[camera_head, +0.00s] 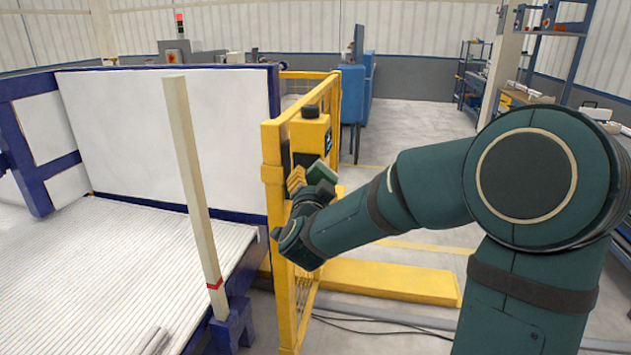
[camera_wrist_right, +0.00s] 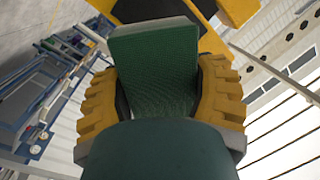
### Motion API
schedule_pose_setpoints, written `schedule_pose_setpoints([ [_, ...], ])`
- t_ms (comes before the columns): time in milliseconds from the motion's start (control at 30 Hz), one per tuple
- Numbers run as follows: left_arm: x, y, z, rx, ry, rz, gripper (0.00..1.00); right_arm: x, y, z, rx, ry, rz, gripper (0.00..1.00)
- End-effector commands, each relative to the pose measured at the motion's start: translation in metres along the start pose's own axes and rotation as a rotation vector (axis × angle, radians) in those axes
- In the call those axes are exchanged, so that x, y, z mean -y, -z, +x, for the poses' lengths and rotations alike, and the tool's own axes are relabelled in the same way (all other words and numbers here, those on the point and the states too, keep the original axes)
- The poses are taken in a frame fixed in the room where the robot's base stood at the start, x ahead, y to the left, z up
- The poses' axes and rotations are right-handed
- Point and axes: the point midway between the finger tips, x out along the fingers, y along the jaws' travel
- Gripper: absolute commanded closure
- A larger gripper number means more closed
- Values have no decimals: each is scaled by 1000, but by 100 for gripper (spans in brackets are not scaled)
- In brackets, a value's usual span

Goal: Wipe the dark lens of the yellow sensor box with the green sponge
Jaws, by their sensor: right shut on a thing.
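My right gripper (camera_head: 309,178) has yellow ribbed fingers and is just below the box. It is shut on the green sponge (camera_head: 323,172), which is tilted in the head view. In the right wrist view the sponge (camera_wrist_right: 155,70) stands between both fingers, with a yellow-edged dark surface behind its top. Whether the sponge touches the lens cannot be told. My left gripper is out of view.
A yellow mesh fence (camera_head: 284,235) stands beside my right arm. A ribbed white bed with a blue frame (camera_head: 235,218) and a pale upright post (camera_head: 190,170) are at left. A yellow floor beam (camera_head: 385,281) lies under my forearm. Open floor is beyond.

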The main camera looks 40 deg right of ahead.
Motion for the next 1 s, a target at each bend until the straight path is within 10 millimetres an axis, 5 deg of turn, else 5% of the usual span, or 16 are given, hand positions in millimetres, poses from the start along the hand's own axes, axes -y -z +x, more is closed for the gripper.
schedule_pose_setpoints([
  [1000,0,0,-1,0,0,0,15,4,-3,-32,0,1,0,65],
])
